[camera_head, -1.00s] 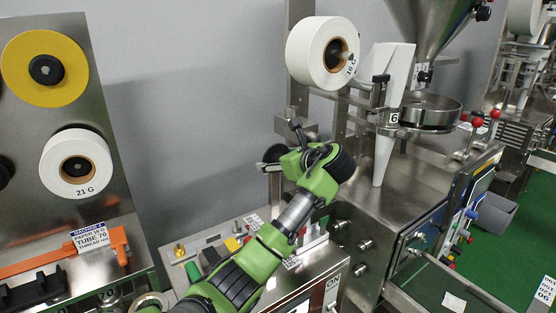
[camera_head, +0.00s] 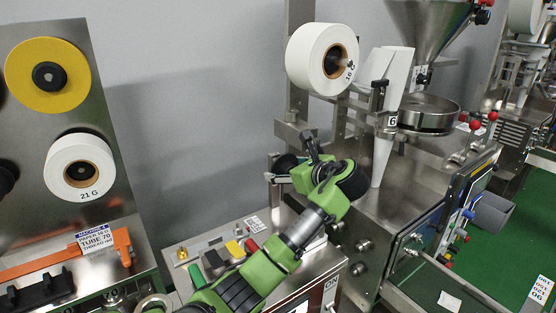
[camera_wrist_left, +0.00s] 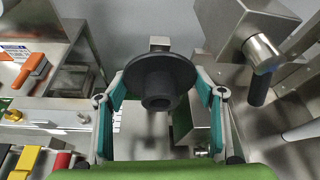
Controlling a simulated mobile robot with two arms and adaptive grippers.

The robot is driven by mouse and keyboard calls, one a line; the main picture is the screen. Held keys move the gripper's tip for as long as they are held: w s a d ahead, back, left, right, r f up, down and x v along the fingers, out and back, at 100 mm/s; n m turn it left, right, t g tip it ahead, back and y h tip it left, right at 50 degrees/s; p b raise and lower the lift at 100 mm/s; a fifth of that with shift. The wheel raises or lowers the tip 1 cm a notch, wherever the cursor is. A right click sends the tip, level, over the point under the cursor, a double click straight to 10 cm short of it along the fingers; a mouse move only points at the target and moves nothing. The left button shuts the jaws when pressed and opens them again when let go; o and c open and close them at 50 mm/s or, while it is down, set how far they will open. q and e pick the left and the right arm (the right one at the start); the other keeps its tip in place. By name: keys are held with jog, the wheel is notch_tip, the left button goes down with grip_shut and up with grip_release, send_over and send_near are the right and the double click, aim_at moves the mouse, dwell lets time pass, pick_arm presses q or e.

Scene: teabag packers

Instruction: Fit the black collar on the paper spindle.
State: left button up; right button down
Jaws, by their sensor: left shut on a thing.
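The black collar (camera_wrist_left: 158,85), a wide dark disc with a short hub, is held between the teal finger pads of my left gripper in the left wrist view. In the head view, part of the collar (camera_head: 286,163) shows behind the fingers of my left gripper (camera_head: 280,177). This gripper is shut on it. The paper spindle (camera_head: 346,63) carries a white paper roll (camera_head: 309,58) marked 16 G, up and to the right of the gripper. The collar is clearly apart from the spindle. My right gripper is not in view.
A steel filling machine with a hopper (camera_head: 428,25) and a white paper tube (camera_head: 383,158) stands to the right. Its frame is close to the gripper. A panel with a yellow disc (camera_head: 20,75) and a 21 G roll (camera_head: 62,165) is at left. Grey wall lies between.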

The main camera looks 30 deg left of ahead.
pick_arm(q)
jog(key=d+p, duration=0.1)
jog(key=s+d+p, duration=0.1)
jog(key=d, duration=0.1)
jog(key=shift+s+d+p, duration=0.25)
jog(key=shift+p, duration=0.15)
dwell(0.7)
